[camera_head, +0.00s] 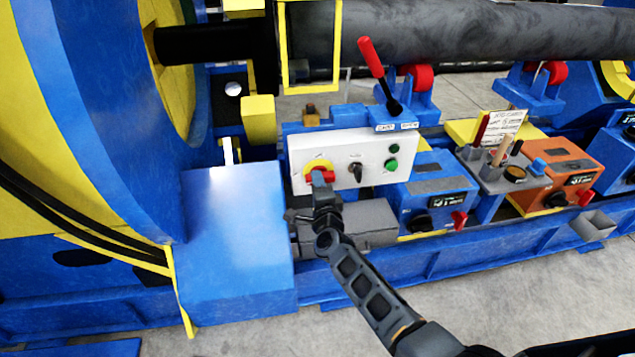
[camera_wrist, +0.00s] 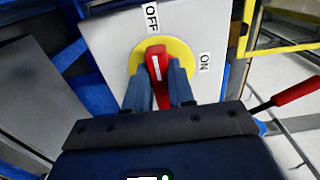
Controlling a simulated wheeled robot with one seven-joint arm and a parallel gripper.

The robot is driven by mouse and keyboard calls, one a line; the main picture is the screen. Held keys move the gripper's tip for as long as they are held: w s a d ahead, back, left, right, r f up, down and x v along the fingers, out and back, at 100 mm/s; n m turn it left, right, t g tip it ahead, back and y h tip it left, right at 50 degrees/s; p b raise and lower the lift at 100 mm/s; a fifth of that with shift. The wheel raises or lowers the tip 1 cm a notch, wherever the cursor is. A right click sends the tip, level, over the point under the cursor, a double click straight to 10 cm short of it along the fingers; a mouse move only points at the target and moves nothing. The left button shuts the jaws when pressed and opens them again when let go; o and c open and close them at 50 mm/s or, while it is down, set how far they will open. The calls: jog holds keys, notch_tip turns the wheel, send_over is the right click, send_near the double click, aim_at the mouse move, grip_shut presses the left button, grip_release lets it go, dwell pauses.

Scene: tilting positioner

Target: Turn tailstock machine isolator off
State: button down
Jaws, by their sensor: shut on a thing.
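The isolator is a red rotary handle on a yellow round plate (camera_head: 313,166), at the left of a white control panel (camera_head: 340,150). In the wrist view the red handle (camera_wrist: 154,57) has a white line that points up, close to the OFF label (camera_wrist: 151,16). The ON label (camera_wrist: 205,62) is to its right. My gripper (camera_head: 321,178) is at the handle, and in the wrist view its two fingers (camera_wrist: 160,84) are shut on it from both sides. The fingers hide the lower part of the plate.
A black selector (camera_head: 356,171) and green buttons (camera_head: 391,164) sit right of the handle on the panel. A red-tipped lever (camera_head: 372,60) rises above the panel. A blue box (camera_head: 235,235) stands close on the left. Blue and orange control boxes (camera_head: 560,170) stand to the right.

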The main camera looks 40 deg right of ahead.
jog(key=shift+w+r, duration=0.1)
jog(key=shift+r, duration=0.05)
jog(key=c, duration=1)
grip_release()
jog(key=shift+o, duration=0.2)
jog(key=p+v, duration=0.1)
jog(key=v, duration=0.6)
jog(key=shift+s+a, duration=0.2)
jog(key=shift+s, duration=0.15)
